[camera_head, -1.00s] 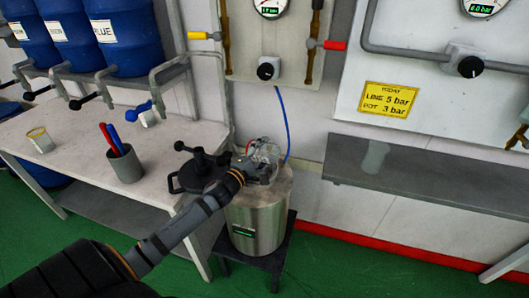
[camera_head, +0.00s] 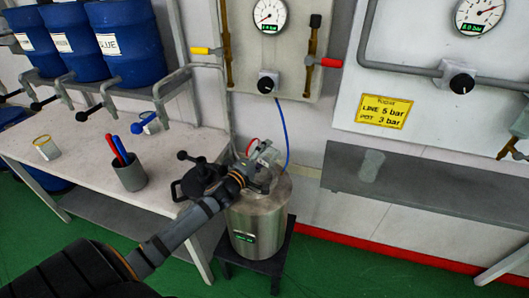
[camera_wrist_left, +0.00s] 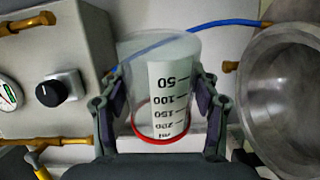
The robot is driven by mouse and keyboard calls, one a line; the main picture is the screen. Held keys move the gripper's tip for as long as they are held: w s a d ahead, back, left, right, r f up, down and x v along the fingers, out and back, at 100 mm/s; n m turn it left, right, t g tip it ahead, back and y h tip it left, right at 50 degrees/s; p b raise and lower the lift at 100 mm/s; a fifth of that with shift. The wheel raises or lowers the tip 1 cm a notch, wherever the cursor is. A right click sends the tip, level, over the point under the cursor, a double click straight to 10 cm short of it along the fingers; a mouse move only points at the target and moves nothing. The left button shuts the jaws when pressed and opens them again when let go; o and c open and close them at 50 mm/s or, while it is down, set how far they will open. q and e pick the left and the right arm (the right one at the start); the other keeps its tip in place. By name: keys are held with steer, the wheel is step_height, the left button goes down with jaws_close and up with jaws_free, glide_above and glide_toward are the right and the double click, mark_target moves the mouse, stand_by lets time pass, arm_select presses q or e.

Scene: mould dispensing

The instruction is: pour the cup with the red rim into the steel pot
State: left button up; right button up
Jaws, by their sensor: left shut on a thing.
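The clear cup with the red rim (camera_wrist_left: 160,90) is between the fingers of my left gripper (camera_wrist_left: 160,105), which is shut on it. Its scale reads upside down in the wrist view, and the red rim is at the lower end there. I cannot make out its contents. In the head view, my left gripper (camera_head: 240,176) holds the cup (camera_head: 264,153) above the steel pot (camera_head: 256,222). The pot's open mouth (camera_wrist_left: 285,90) shows at the right of the wrist view, beside the cup. My right gripper is not in view.
A black-handled lid (camera_head: 190,188) is at the worktable's right edge. A pen holder (camera_head: 130,174), a yellow-rimmed cup (camera_head: 47,149) and a blue-rimmed cup (camera_head: 150,124) are on the worktable (camera_head: 85,150). A blue hose (camera_head: 284,130) hangs behind the pot. A grey shelf (camera_head: 430,185) is at right.

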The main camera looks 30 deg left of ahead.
arm_select(q)
steer(key=m, duration=0.2)
steer(key=r+m+p, duration=0.1)
steer(key=m, duration=0.1)
steer(key=m+p, duration=0.1)
steer(key=m, duration=0.3)
steer(key=shift+r+m, duration=0.15)
steer(key=shift+m, duration=0.25)
steer(key=m, duration=0.2)
steer(key=m+p, duration=0.1)
steer(key=m, duration=0.1)
steer(key=shift+r+m, duration=0.2)
steer(key=shift+m, duration=0.2)
steer(key=m, duration=0.3)
steer(key=shift+p, duration=0.4)
steer(key=s+d+f+y+p, duration=0.1)
steer(key=s+d+f, duration=0.3)
steer(key=s+d, duration=0.6)
steer(key=d+p, duration=0.1)
steer(key=d, duration=0.3)
steer(key=shift+s+d+n, duration=0.25)
steer(key=shift+n, duration=0.05)
